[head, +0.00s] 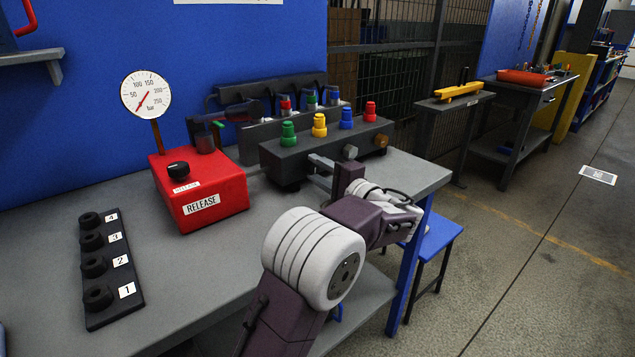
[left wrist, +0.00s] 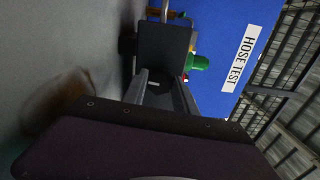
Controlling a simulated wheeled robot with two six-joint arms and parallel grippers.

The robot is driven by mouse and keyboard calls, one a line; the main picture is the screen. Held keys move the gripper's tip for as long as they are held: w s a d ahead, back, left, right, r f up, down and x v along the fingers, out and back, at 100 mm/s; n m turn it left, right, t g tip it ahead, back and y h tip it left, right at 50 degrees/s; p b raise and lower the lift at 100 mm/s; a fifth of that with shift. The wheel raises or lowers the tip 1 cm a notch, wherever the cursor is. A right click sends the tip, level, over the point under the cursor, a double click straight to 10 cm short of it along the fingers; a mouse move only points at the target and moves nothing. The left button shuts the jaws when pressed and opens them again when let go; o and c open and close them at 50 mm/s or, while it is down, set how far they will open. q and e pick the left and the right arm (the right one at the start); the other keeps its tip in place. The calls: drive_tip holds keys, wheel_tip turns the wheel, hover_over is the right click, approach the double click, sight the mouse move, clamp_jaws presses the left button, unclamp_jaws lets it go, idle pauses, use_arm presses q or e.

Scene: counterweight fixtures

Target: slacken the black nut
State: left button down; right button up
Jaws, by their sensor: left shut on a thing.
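A dark manifold block (head: 285,160) stands on the bench with green, yellow, blue and red caps on top. Its front face shows a grey nut (head: 350,152) and a brass nut (head: 381,141). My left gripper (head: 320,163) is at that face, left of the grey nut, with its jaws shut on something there. The black nut itself is hidden by the fingers, and I cannot make out its outline. In the left wrist view the fingers (left wrist: 160,90) reach to the dark block (left wrist: 165,45), with the green cap (left wrist: 198,62) beside it. My right gripper is not in view.
A red RELEASE box (head: 200,190) with a black knob and a pressure gauge (head: 146,95) stands left of the manifold. A black numbered strip (head: 112,270) with several dark round pieces lies at the bench's left. The grey bench top (head: 185,265) between is clear.

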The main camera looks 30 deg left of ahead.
use_arm(q)
drive_tip(key=shift+f+n+b, duration=0.1)
drive_tip(key=shift+n+b, duration=0.4)
drive_tip(key=c, duration=1)
unclamp_jaws()
drive_tip(key=p+v, duration=0.1)
drive_tip(key=v, duration=0.3)
drive_tip(key=p+v, duration=0.1)
drive_tip(key=v, duration=0.3)
drive_tip(key=shift+r, duration=0.2)
drive_tip(key=shift+s+d+f, duration=0.15)
drive_tip(key=shift+s+d, duration=0.05)
drive_tip(key=shift+d, duration=0.3)
